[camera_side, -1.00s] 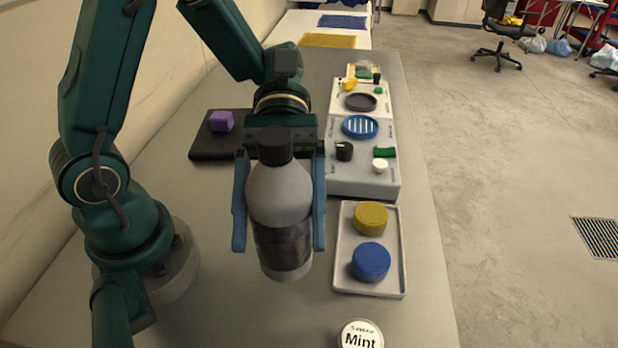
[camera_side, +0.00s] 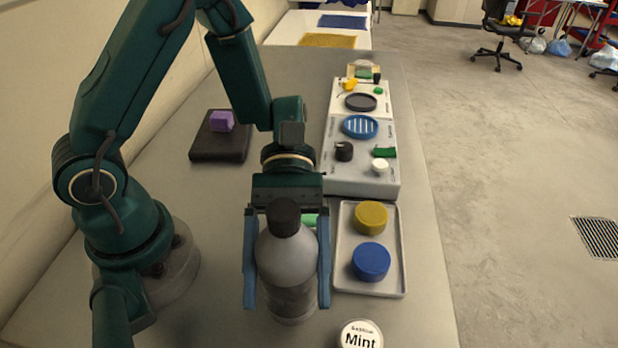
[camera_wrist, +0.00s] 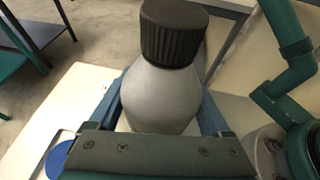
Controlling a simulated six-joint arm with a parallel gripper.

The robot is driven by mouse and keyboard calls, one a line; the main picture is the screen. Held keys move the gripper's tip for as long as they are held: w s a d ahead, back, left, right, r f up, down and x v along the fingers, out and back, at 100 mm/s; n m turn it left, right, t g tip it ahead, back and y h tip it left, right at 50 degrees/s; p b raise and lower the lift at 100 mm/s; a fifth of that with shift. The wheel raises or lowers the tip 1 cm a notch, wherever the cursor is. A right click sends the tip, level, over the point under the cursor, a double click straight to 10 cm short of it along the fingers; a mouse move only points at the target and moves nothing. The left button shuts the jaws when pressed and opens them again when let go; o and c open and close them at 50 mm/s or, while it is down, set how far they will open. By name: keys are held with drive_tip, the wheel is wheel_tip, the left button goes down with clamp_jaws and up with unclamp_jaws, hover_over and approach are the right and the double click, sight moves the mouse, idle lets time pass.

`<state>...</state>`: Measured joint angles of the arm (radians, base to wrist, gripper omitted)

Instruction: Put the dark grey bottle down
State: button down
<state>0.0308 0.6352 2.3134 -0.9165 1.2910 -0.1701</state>
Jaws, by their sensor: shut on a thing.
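The dark grey bottle (camera_side: 288,262) has a black cap and a darker band round its lower body. My gripper (camera_side: 287,275) is shut on it, with one blue finger on each side. The bottle is upright, left of the tray, low over the table or touching it; I cannot tell which. In the wrist view the bottle (camera_wrist: 160,98) fills the middle, its black cap towards the top, and its base is hidden.
A light tray (camera_side: 341,285) holds a yellow lid (camera_side: 371,218) and a blue lid (camera_side: 370,261). A round Mint tin (camera_side: 360,338) stands at the front. Behind are a grey panel (camera_side: 350,185) with several items and a black block (camera_side: 215,147) bearing a purple cube (camera_side: 222,121). A green thing (camera_side: 310,219) shows partly behind the bottle.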

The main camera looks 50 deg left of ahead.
drive_tip(key=shift+f, duration=0.1)
unclamp_jaws()
drive_tip(key=shift+w+a, duration=0.1)
drive_tip(key=shift+w, duration=0.05)
drive_tip(key=v, duration=1.2)
drive_tip(key=s+a+r+m+t+y, duration=0.2)
drive_tip(key=a+m+t+y, duration=0.4)
drive_tip(key=m+t+y, duration=0.4)
drive_tip(key=s+t, duration=0.1)
drive_tip(key=t, duration=0.2)
drive_tip(key=shift+s+r+m+y, duration=0.35)
drive_tip(key=shift+r+m+y, duration=0.05)
